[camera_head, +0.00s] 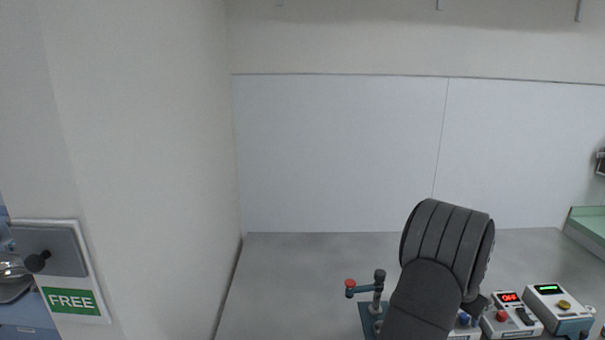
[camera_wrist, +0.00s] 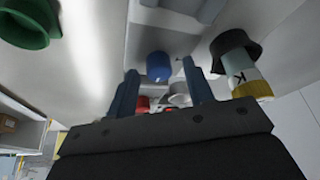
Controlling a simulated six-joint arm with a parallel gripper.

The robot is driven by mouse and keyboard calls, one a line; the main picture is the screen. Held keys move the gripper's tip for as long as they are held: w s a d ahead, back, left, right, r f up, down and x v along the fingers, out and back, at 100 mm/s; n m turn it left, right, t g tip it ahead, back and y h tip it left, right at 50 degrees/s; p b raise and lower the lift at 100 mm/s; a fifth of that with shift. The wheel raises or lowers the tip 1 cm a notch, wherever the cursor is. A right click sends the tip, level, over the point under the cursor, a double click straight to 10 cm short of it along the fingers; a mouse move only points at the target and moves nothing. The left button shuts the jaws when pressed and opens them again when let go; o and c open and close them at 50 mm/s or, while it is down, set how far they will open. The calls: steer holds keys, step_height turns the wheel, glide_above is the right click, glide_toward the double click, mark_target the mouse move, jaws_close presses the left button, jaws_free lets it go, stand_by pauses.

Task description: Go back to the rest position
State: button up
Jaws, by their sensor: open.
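My gripper (camera_wrist: 160,68) shows in the wrist view with its two fingers apart. I see nothing held between them. A blue round knob or cap (camera_wrist: 158,66) appears beyond the gap between the fingertips; I cannot tell how far away it is. The head view shows the dark, ribbed part of my arm at the lower right. My gripper does not show there.
In the head view, a box with a red OFF display (camera_head: 512,316) and a box with a green display (camera_head: 558,306) stand right of my arm. A red-knobbed stand (camera_head: 367,312) is left of it. A FREE sign (camera_head: 71,300) is on the left. The wrist view shows a green cup-like part (camera_wrist: 30,25) and a yellow-ended cylinder marked K (camera_wrist: 244,78).

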steer(key=shift+n+t, duration=0.3)
steer(key=shift+n, duration=0.3)
steer(key=shift+n, duration=0.3)
steer(key=o, duration=1)
steer(key=shift+o, duration=0.7)
steer(key=shift+s+r, duration=0.1)
steer(key=shift+s, duration=0.05)
steer(key=s+a+r+m+g, duration=0.1)
steer(key=s+a+r+m, duration=0.1)
steer(key=a+r+m, duration=0.95)
steer(key=f+n, duration=0.2)
steer(key=f, duration=0.1)
steer(key=w+d+f+n, duration=0.1)
steer(key=f, duration=0.1)
steer(key=shift+w+f+h, duration=0.1)
steer(key=shift+f+h, duration=0.05)
steer(key=shift+h, duration=0.25)
